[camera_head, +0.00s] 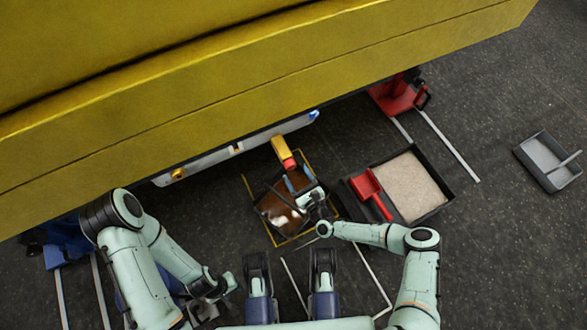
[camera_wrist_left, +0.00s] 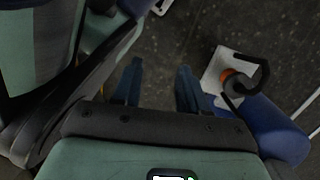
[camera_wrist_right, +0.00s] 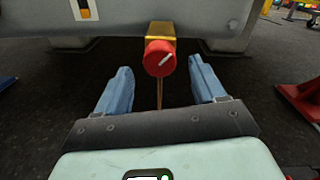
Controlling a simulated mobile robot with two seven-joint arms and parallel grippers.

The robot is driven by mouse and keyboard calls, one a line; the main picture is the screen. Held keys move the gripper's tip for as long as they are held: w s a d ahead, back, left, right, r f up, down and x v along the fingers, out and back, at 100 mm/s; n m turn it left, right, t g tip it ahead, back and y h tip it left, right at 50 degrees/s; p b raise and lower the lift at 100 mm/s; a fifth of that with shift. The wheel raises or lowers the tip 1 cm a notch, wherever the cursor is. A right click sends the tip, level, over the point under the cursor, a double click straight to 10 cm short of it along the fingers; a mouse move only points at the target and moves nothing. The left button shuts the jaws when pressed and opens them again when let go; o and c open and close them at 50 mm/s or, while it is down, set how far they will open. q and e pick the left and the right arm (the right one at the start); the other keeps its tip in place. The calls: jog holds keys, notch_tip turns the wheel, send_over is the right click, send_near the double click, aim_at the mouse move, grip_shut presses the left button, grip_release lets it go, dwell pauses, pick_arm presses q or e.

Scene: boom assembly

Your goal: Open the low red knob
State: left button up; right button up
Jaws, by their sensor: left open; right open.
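The red knob (camera_wrist_right: 159,58) sits on the end of a yellow fitting (camera_wrist_right: 160,30) low on the machine. It also shows in the head view (camera_head: 289,163). A white mark runs slanting across its face. A thin brown line (camera_wrist_right: 160,95) runs down below it. My right gripper (camera_wrist_right: 162,80) is open, its blue fingers to either side of and below the knob in the picture. I cannot tell whether they touch it. In the head view my right gripper (camera_head: 298,181) is just below the knob. My left gripper (camera_wrist_left: 160,75) is open and empty, low over the floor.
A tray (camera_head: 273,228) with brown contents lies under the knob, by yellow floor lines. A grey dustpan (camera_head: 546,165) lies far right. The yellow machine body (camera_head: 250,80) overhangs.

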pick_arm(q)
jog(key=shift+t, duration=0.7)
jog(key=w, duration=0.1)
jog(key=w+r+p, duration=0.1)
jog(key=w+r, duration=0.1)
jog(key=shift+w+d, duration=0.2)
jog(key=shift+w, duration=0.05)
pick_arm(e)
jog(key=v, duration=1)
